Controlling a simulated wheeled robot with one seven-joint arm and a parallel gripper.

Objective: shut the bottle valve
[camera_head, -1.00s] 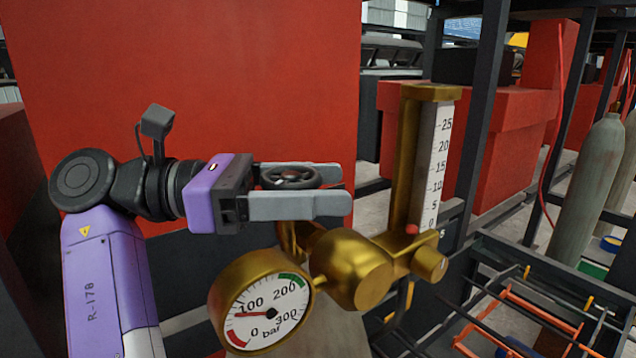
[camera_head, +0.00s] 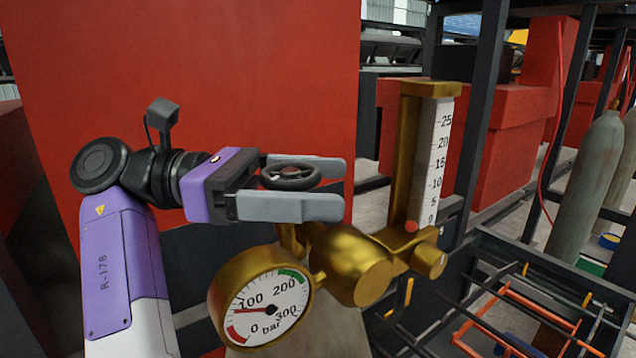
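The bottle valve's dark round handwheel (camera_head: 291,177) sits above the brass valve body and regulator (camera_head: 352,264). My gripper (camera_head: 328,188) reaches in from the left, with one finger behind the handwheel and one in front. The fingers are apart, with the handwheel between them; I cannot tell whether they touch its rim. The round pressure gauge (camera_head: 266,308) has its needle near 100 bar. The brass flowmeter column (camera_head: 409,160) stands upright to the right, its red marker (camera_head: 411,227) at the bottom by 0. The bottle (camera_head: 330,338) shows only partly, below the brass parts.
A large red panel (camera_head: 220,70) stands close behind my arm. Dark metal posts (camera_head: 478,120) rise at the right. A grey gas cylinder (camera_head: 588,185) stands at the far right, beside a dark frame with orange bars (camera_head: 520,300).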

